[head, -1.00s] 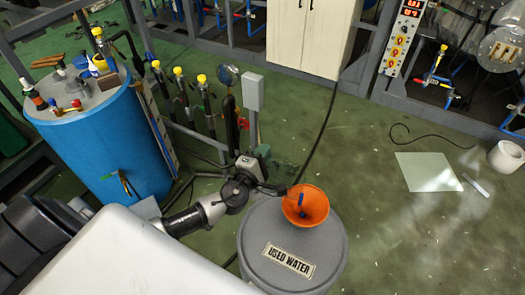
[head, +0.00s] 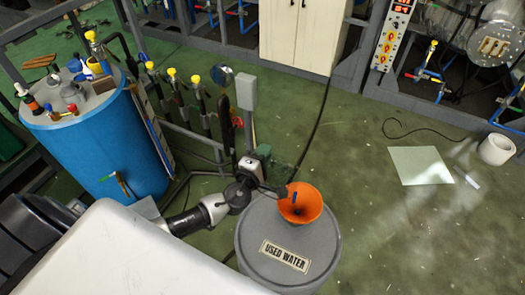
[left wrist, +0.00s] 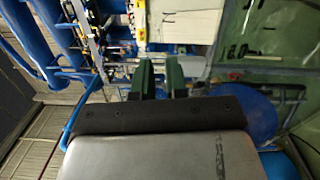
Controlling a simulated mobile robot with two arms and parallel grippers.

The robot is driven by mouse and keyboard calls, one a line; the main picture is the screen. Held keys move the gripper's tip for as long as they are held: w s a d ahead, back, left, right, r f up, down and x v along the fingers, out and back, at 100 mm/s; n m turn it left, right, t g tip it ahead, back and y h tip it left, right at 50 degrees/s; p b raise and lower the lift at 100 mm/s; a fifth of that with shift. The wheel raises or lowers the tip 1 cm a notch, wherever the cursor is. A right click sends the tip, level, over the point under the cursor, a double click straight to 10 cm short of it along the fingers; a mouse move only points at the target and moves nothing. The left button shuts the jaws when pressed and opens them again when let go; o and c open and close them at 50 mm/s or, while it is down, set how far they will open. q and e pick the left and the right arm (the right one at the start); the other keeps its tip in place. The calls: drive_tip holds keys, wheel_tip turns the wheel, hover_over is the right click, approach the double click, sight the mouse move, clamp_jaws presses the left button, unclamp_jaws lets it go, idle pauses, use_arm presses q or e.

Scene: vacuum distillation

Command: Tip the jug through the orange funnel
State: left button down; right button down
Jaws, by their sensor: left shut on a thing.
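The orange funnel (head: 301,204) sits on the grey lid of the used-water drum (head: 250,233), with a small blue piece showing at its left side. My left gripper (head: 268,186) is just left of the funnel, above the drum's far edge, seen small and partly hidden by its own wrist. Its two dark green fingers (left wrist: 161,78) show in the left wrist view with a gap between them. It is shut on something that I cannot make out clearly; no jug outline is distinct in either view. My right gripper is not in view.
A blue drum (head: 105,150) with bottles on top stands at the left. Yellow-capped valves and a grey post box (head: 244,92) stand behind the funnel. A white sheet (head: 420,166) and a white cylinder (head: 496,150) are on the open floor at right.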

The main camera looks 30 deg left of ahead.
sight(273, 155)
use_arm(q)
drive_tip(key=shift+d+r+m+p, duration=0.5)
drive_tip(key=shift+d+p, duration=0.1)
drive_tip(key=shift+p, duration=0.3)
drive_tip(key=shift+d+r+m+p, duration=0.35)
drive_tip(key=shift+d+m+p, duration=0.2)
drive_tip(key=shift+p, duration=0.3)
drive_tip(key=shift+d, duration=0.15)
idle(1.8)
